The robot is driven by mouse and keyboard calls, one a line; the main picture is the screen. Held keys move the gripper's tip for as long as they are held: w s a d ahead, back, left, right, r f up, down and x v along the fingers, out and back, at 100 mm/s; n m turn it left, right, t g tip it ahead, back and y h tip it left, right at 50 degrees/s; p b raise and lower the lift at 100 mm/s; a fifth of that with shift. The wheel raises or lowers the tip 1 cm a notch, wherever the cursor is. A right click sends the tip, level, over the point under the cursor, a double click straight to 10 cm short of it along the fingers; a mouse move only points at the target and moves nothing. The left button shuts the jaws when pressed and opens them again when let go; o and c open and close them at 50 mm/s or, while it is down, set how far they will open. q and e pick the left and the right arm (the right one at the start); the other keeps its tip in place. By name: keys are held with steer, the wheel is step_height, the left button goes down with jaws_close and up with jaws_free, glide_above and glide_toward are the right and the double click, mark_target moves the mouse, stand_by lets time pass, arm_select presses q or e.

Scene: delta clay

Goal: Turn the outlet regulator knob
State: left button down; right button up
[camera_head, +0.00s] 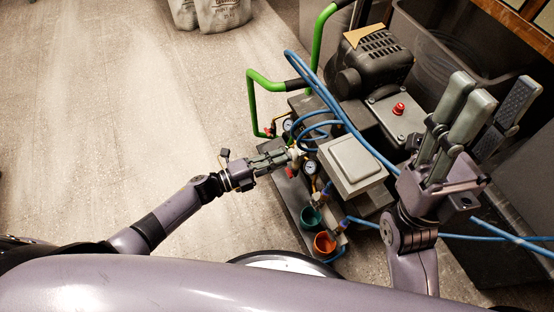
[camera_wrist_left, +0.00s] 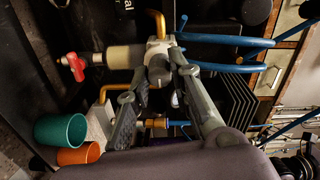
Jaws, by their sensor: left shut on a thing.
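The outlet regulator (camera_head: 294,153) is a small pale fitting beside the gauges on the compressor. In the left wrist view its dark grey knob (camera_wrist_left: 159,72) sits at the fingertips, against a whitish body with a brass elbow above. My left gripper (camera_head: 284,157) reaches it from the left and is shut on the knob; its fingers (camera_wrist_left: 160,85) converge on either side of it. The fingers partly cover the knob in the head view. My right gripper (camera_head: 498,98) is raised at the right, open and empty, away from the regulator.
The compressor carries a black motor (camera_head: 375,62), a grey box (camera_head: 352,163), gauges (camera_head: 310,167) and a green handle (camera_head: 265,82). Blue hoses (camera_head: 340,110) loop over it. Teal (camera_head: 310,217) and orange (camera_head: 324,243) cups stand near its front. A red valve handle (camera_wrist_left: 75,66) is near the regulator.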

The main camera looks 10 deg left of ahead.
arm_select(q)
steer(key=c, duration=1.4)
jaws_free()
steer(key=v, duration=1.2)
steer(key=shift+a, duration=0.15)
